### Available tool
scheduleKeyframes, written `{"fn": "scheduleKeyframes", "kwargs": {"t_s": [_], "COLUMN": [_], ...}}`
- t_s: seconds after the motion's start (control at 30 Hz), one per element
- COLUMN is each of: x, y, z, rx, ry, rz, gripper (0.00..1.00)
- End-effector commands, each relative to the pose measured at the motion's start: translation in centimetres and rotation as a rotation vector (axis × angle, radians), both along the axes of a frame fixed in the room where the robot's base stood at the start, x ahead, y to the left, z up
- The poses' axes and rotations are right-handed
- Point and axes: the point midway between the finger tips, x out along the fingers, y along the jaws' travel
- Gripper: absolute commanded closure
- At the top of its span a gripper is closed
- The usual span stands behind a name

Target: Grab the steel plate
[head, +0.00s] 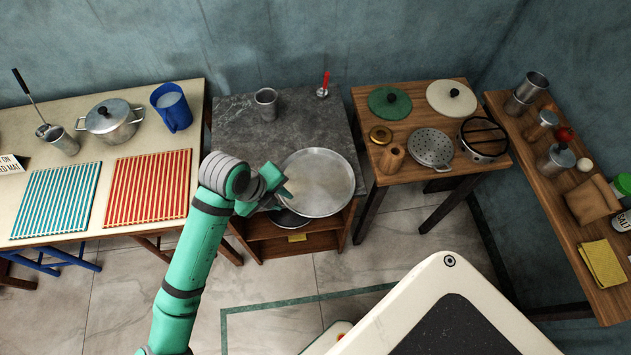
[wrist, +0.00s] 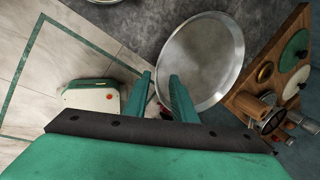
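The steel plate (head: 322,180) is a large round shallow grey plate with a raised rim. In the head view it is over the front right part of the dark stone-topped counter (head: 235,133), reaching past its front edge. Whether it rests on the top or is above it, I cannot tell. My gripper (head: 284,192) is at the plate's left side. In the wrist view my gripper (wrist: 160,80) has its two fingers apart, with a gap between the tips. The plate (wrist: 203,60) lies face-on there, and its near rim appears between the fingertips. Contact is not clear.
A metal cup (head: 266,103) and a red-handled tool (head: 323,86) stand at the counter's back. A dark pan (head: 288,218) shows below the plate. A wooden table (head: 400,178) with lids and a colander is close on the right. Striped mats lie left.

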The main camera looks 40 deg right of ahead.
Motion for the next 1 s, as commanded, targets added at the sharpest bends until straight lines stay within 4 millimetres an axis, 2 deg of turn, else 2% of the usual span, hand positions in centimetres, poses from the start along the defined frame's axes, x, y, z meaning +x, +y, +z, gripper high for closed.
{"fn": "scheduleKeyframes", "kwargs": {"t_s": [0.1, 0.3, 0.9, 0.93, 1.0], "x": [-0.3, -0.2, -0.2, -0.2, -0.2], "y": [-0.9, -1.4, -1.5, -1.5, -1.5], "z": [-1.3, -3.1, -3.4, -3.4, -3.4], "rx": [-0.003, -0.001, 0.0, -0.001, -0.001], "ry": [0.004, 0.002, 0.0, 0.0, 0.0], "rz": [-0.001, 0.001, 0.0, 0.001, 0.001], "gripper": [0.76, 0.76, 0.76, 0.79, 0.95]}}
